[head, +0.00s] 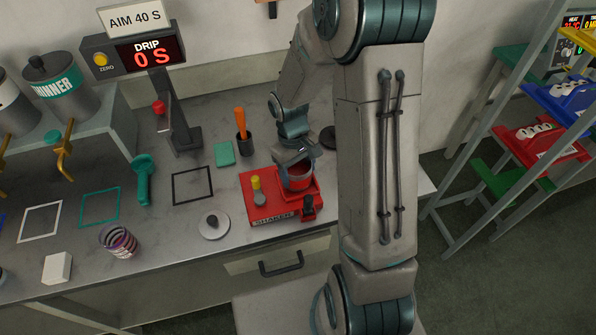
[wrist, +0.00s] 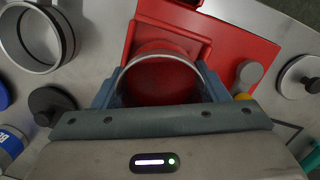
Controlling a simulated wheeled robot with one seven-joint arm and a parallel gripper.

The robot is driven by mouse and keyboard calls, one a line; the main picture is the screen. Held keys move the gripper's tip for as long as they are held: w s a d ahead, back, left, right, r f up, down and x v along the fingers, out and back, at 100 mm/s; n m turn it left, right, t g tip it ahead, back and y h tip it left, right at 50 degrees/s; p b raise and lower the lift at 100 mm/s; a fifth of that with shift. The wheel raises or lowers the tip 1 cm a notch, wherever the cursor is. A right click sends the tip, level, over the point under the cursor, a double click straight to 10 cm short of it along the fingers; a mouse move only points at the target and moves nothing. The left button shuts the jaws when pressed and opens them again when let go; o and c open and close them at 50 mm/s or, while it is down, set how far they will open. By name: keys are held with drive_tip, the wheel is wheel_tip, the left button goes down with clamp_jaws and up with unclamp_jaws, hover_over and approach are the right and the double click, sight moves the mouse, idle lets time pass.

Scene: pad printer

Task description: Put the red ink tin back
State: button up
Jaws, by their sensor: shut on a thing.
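The red ink tin (head: 298,182) is at the red shaker (head: 258,208) on the bench, with red inside its metal rim. It is upright or nearly so. I cannot tell whether it rests on the shaker's platform or is just above it. In the wrist view the open tin (wrist: 160,82) sits between my fingers, with the red shaker (wrist: 228,45) behind it. My gripper (head: 294,160) is shut on the tin from above; it also shows in the wrist view (wrist: 160,95). The tin's lower part is partly hidden.
A grey lid with a black knob (head: 214,225) lies left of the shaker. An orange-handled tool stands in a dark cup (head: 244,145), near a green sponge (head: 224,153). A black outlined square (head: 192,185) is empty.

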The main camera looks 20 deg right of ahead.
drive_tip(key=shift+f, duration=0.55)
drive_tip(key=shift+f, duration=0.1)
drive_tip(key=shift+f, duration=0.15)
drive_tip(key=o, duration=1.2)
drive_tip(key=shift+c, duration=0.2)
drive_tip(key=shift+r, duration=0.2)
